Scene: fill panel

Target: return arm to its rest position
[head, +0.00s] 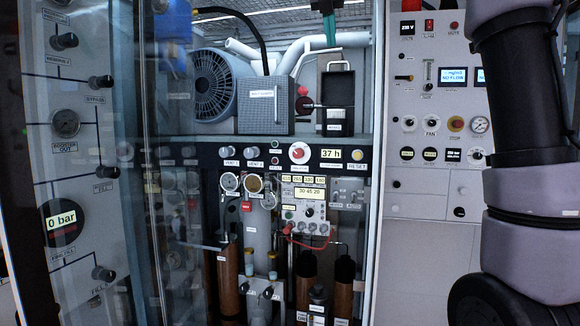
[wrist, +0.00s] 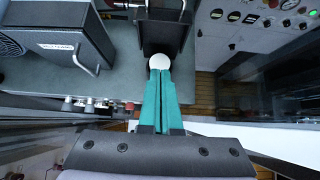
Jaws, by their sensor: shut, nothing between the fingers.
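My gripper shows in the wrist view (wrist: 160,88) with its two teal fingers lying together, shut and empty. The fingertips overlap a round white thing in that picture; I cannot tell whether they touch it. In the head view, a teal part of my gripper (head: 330,28) shows at the top edge, above the dark open-fronted box. My arm fills the right side of the head view and hides part of the right panel.
A grey fan motor (head: 213,85) and a grey box (head: 264,105) stand on the shelf, left of a dark box (head: 335,95). Below is a black control strip (head: 210,154) with gauges and knobs. A glass door (head: 120,190) stands at left, a white panel (head: 425,190) at right.

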